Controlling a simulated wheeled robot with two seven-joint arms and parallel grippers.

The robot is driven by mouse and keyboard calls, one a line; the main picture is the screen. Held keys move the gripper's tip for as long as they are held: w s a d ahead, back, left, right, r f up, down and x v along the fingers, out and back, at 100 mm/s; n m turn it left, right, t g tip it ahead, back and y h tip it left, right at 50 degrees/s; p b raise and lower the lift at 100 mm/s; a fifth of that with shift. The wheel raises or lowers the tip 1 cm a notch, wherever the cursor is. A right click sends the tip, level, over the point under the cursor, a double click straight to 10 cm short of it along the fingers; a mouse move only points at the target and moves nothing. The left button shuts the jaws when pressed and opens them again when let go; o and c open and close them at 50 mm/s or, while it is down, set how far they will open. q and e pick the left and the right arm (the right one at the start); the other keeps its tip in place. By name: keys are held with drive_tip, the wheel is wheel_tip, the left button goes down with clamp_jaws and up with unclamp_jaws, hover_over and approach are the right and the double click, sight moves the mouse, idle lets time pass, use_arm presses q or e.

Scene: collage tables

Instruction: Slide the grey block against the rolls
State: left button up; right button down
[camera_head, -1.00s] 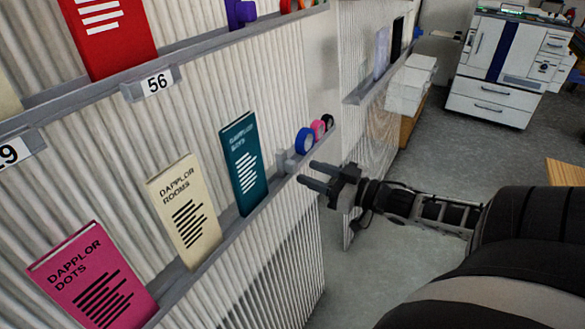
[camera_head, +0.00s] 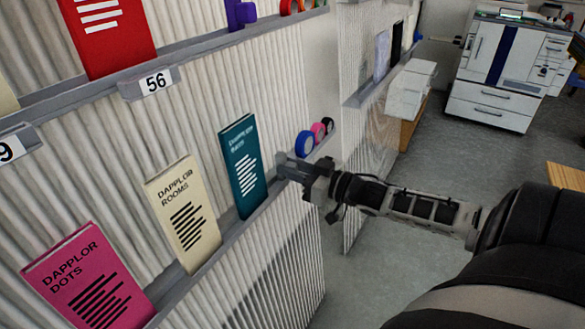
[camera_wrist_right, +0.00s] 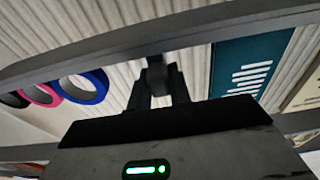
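Three rolls stand in a row on the ledge: blue (camera_head: 304,144), pink (camera_head: 318,131) and black (camera_head: 328,124). The right wrist view also shows the blue roll (camera_wrist_right: 87,87), with pink (camera_wrist_right: 43,94) and black (camera_wrist_right: 12,100) farther left. My right gripper (camera_head: 285,168) is at the ledge between the teal book and the blue roll. In the right wrist view, the grey block (camera_wrist_right: 157,72) is between its fingertips, apart from the blue roll. Whether both fingers press on it is unclear. The gripper hides the block in the head view. My left gripper is out of view.
The teal book (camera_head: 243,165) stands close to the gripper on the ledge (camera_head: 232,238), with cream (camera_head: 184,213) and magenta (camera_head: 88,275) books beyond. The ledge between gripper and blue roll looks clear. A shelf with a red book (camera_head: 108,35) is above.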

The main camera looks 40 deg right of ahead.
drive_tip(key=d, duration=0.1)
drive_tip(key=w+d, duration=0.1)
drive_tip(key=d, duration=0.1)
drive_tip(key=shift+b, duration=0.4)
drive_tip(key=c, duration=1.3)
unclamp_jaws()
drive_tip(key=shift+s, duration=0.1)
use_arm(q)
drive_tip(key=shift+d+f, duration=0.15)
drive_tip(key=p, duration=0.1)
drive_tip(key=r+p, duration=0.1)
drive_tip(key=p, duration=0.1)
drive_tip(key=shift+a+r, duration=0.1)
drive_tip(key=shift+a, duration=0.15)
use_arm(e)
drive_tip(key=v, duration=1.6)
